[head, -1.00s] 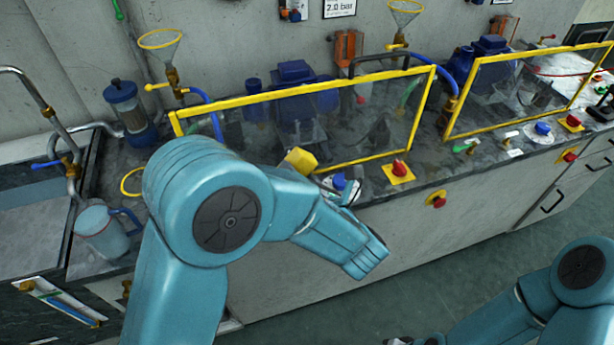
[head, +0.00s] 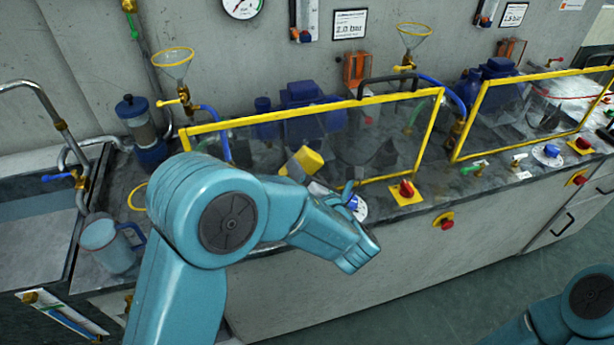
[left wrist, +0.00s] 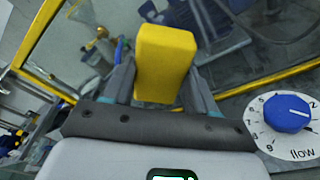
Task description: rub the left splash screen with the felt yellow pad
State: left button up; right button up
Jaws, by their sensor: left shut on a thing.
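The left splash screen (head: 375,140) is a clear panel in a yellow frame, standing upright on the bench. My left gripper (head: 302,166) is shut on the felt yellow pad (head: 308,159) and holds it in front of the screen's lower middle. In the left wrist view the pad (left wrist: 165,60) sits between the two fingers (left wrist: 163,85), with the clear panel (left wrist: 225,55) behind it. I cannot tell whether the pad touches the panel. My right arm shows at the lower right of the head view, but its gripper is out of frame.
A blue flow knob (head: 352,205) is just below and right of the pad. A red knob on a yellow plate (head: 405,192) is farther right. Blue pumps (head: 305,105) stand behind the screen. A second yellow-framed screen (head: 530,110) is at right, a jug (head: 107,243) at left.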

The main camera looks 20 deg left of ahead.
aim_at(304, 161)
pick_arm(q)
jog(key=shift+w+a, duration=0.45)
jog(key=shift+w, duration=0.15)
dwell(0.6)
